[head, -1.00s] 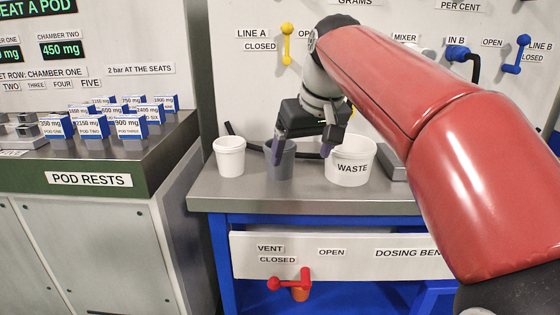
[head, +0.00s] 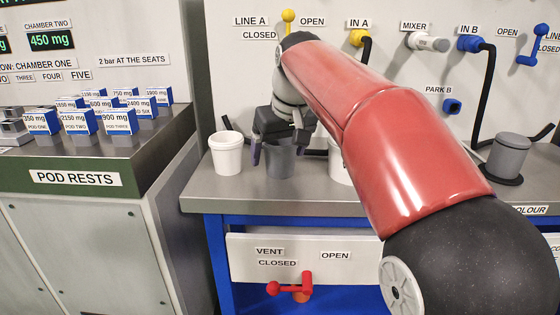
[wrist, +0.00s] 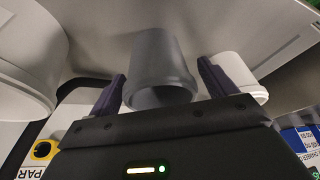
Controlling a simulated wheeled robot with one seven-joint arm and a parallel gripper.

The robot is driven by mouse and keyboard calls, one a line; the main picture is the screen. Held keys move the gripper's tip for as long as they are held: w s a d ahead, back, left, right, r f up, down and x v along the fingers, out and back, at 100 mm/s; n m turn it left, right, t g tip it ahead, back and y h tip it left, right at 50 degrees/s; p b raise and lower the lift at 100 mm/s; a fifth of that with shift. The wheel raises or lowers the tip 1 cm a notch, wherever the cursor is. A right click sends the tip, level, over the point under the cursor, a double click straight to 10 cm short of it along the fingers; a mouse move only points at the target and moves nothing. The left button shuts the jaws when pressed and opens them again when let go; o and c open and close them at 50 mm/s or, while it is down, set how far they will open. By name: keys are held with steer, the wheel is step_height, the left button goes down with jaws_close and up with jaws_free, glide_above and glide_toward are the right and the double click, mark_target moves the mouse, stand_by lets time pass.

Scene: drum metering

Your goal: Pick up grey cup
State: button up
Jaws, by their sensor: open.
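The grey cup (head: 279,163) stands upright on the bench between a white cup and a white tub, partly covered by my gripper in the head view. My gripper (head: 278,150) is open, with one purple finger on each side of the cup. In the wrist view the grey cup (wrist: 160,65) lies between the two spread fingers of my gripper (wrist: 165,88), with gaps showing on both sides. I see no clear contact.
The white cup (head: 226,154) stands close on the left. The white tub (head: 340,166), mostly behind my arm, stands close on the right. A grey lidded container (head: 508,155) sits on a dark base farther right. Pods (head: 80,122) stand on the left counter.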

steer(key=shift+x, duration=0.8)
steer(key=shift+c, duration=0.4)
steer(key=c, duration=1)
steer(key=shift+r, duration=0.1)
